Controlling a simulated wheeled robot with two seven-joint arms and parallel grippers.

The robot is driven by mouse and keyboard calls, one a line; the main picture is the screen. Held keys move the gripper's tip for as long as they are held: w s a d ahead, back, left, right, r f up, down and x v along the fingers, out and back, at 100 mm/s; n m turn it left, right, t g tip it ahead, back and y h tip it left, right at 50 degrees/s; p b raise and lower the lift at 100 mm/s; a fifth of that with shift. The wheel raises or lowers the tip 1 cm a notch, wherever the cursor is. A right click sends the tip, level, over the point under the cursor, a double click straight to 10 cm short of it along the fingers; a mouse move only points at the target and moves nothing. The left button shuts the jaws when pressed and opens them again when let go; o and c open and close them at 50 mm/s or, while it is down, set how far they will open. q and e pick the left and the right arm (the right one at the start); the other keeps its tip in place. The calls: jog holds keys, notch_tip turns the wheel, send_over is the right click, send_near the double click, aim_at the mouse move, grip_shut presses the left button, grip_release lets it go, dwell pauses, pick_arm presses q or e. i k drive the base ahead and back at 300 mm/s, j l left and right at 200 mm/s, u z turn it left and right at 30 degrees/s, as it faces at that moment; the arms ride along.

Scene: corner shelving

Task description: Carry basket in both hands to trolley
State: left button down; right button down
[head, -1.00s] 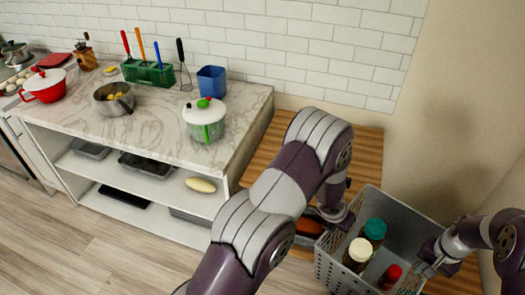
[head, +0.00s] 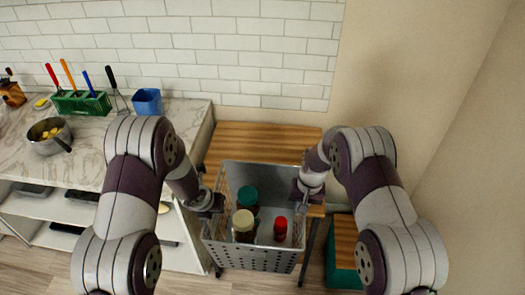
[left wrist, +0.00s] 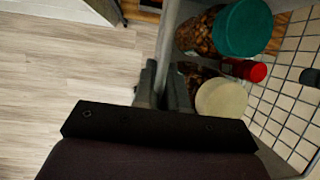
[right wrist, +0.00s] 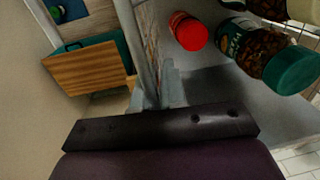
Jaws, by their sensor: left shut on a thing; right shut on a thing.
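A grey perforated basket (head: 255,258) is held level between my two grippers, in front of a wooden-topped stand (head: 265,140) with dark legs. My left gripper (head: 213,203) is shut on its left rim, and my right gripper (head: 303,192) is shut on its right rim. Inside are a jar with a teal lid (head: 247,195), a jar with a cream lid (head: 243,222) and a container with a red lid (head: 280,225). The wrist views show the fingers on the basket walls, at left (left wrist: 165,88) and right (right wrist: 160,88). I cannot tell for certain which piece is the trolley.
A marble counter (head: 85,150) with open shelves stands to the left, carrying a pot (head: 50,135), a green utensil rack (head: 82,103) and a blue cup (head: 147,101). A teal box with a wooden top (head: 343,245) stands low at right. Walls close off the back and right.

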aim_at(257, 160)
jog(key=i, duration=1.35)
